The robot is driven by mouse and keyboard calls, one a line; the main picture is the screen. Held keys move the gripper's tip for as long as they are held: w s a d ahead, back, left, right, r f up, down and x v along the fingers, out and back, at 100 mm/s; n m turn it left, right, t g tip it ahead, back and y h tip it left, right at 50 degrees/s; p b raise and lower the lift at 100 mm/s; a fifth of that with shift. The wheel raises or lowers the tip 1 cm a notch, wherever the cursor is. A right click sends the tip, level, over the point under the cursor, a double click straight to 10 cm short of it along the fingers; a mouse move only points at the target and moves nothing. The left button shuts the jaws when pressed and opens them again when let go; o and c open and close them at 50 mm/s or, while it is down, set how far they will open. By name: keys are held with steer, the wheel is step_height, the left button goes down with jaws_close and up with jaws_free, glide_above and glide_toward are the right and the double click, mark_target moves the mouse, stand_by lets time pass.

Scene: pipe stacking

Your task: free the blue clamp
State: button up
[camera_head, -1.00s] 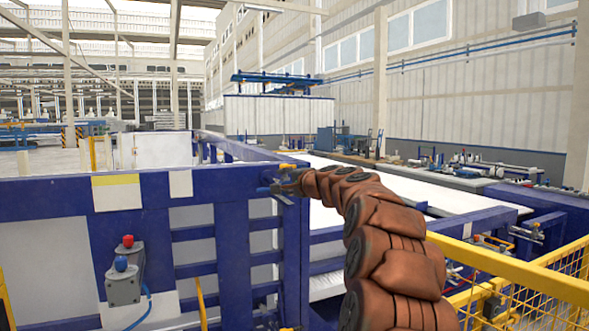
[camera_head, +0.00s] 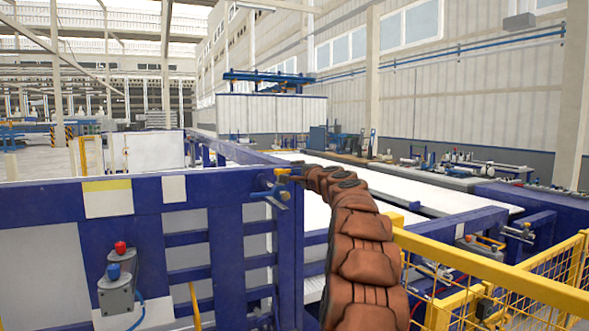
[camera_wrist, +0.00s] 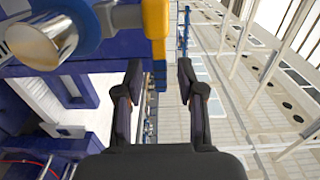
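The blue clamp (camera_head: 277,191) sits at the upper right corner of the blue frame (camera_head: 225,190). In the wrist view a blue body (camera_wrist: 75,15) with a round metal end fills the upper left, beside a yellow part (camera_wrist: 155,22); both seem to belong to the clamp. My gripper (camera_wrist: 160,80) shows two dark fingers spread apart, with nothing clearly held. The yellow part lies ahead of the fingertips; its depth from them is unclear. In the head view my gripper is small at the arm's end, close to the clamp, and its fingers are hard to make out.
A control box (camera_head: 117,285) with red and blue knobs hangs on the frame at left. A yellow rail and mesh fence (camera_head: 490,268) stand at right, close to my arm. White-topped benches (camera_head: 400,198) lie beyond the frame.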

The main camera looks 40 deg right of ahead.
steer(key=shift+p+x, duration=0.3)
steer(key=shift+x, duration=0.6)
steer(key=shift+c, duration=0.2)
jaws_close()
